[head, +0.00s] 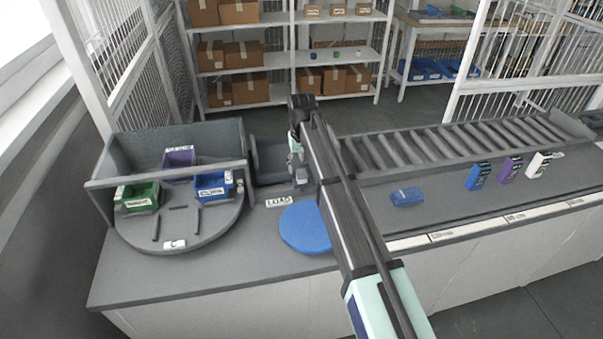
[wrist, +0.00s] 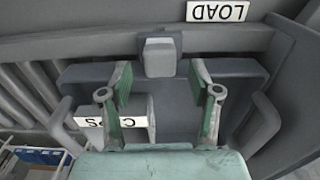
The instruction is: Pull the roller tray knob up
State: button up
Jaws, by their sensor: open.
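The roller tray (head: 268,166) is a dark grey box between the turntable and the roller conveyor. Its knob (wrist: 160,57) is a light grey block on a darker mount; in the head view the knob (head: 301,176) shows beside my gripper. My gripper (wrist: 161,84) is open, with one green finger on each side, just short of the knob in the wrist picture. Nothing is between the fingers. A white label (wrist: 115,128) with black letters is partly hidden by the left finger. In the head view my arm hides the tray's right side.
A blue disc (head: 306,228) and a LOAD label (head: 278,201) lie in front. The roller conveyor (head: 430,146) runs right; a blue item (head: 407,196) and several boxes lie nearby.

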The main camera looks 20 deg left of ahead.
aim_at(302, 172)
jog(key=shift+r+p, duration=1.6)
jog(key=shift+r, duration=1.6)
